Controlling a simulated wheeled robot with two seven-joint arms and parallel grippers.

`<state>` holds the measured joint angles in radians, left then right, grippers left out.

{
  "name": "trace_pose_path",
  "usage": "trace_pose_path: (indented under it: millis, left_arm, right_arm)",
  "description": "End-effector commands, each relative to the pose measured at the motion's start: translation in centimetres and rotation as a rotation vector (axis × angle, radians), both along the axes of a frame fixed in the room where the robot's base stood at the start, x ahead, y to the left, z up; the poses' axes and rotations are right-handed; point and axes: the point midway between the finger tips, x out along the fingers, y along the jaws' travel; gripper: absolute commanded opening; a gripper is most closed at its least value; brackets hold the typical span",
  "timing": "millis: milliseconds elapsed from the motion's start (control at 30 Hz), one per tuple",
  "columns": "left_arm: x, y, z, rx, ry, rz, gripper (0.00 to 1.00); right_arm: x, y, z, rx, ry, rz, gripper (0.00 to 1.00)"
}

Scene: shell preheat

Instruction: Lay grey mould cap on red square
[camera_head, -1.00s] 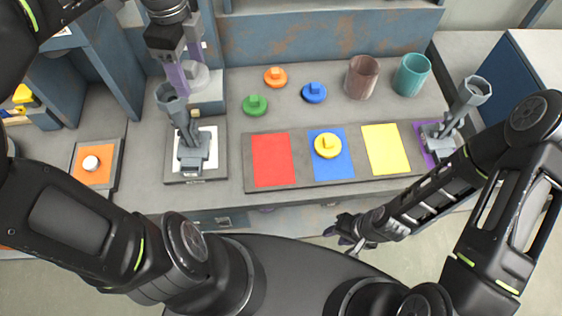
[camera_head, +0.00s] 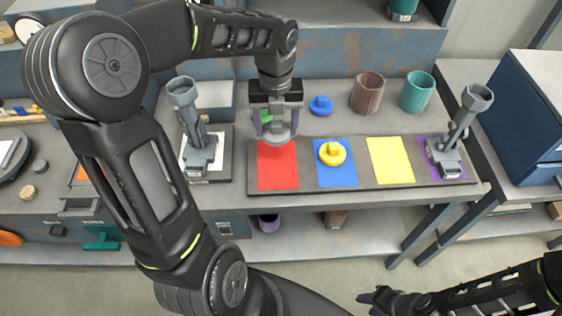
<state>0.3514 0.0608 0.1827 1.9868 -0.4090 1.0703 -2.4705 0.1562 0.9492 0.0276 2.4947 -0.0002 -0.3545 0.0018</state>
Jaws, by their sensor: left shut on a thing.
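My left gripper (camera_head: 278,118) points down at the far edge of the red square (camera_head: 278,172). It is shut on the grey mould cap (camera_head: 276,136), a round disc with a knob between the purple fingers. The cap covers the square's far edge in the picture; I cannot tell whether it touches the board. The rest of the red square is bare. My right gripper (camera_head: 376,297) is low at the bottom, away from the table, too dark and small to read.
The board (camera_head: 440,188) also has a blue square with a yellow cap (camera_head: 332,153), a yellow square (camera_head: 390,160) and a purple square under a grey burner-like stand (camera_head: 448,150). Another stand (camera_head: 198,150) is left. Behind are a blue cap (camera_head: 320,105) and two cups (camera_head: 367,92).

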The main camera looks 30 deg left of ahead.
Motion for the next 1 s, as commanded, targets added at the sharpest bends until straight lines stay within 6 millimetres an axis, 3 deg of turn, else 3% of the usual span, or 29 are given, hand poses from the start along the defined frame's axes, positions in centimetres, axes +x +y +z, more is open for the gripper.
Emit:
trace_pose_path:
  millis: [267,633,1000]
  left_arm:
    - [0.0,0.0,-0.4,0.000,0.002,0.002,0.23]
    - [-0.1,0.0,-6.0,-0.001,0.003,0.003,0.23]
    - [0.0,0.0,-6.5,-0.001,0.001,0.004,0.23]
  right_arm:
    - [0.0,0.0,0.0,-0.001,0.001,-0.001,0.36]
    - [-0.1,-0.1,0.3,-0.002,0.002,-0.002,0.36]
    - [-0.1,-0.1,0.2,-0.002,0.003,-0.001,0.36]
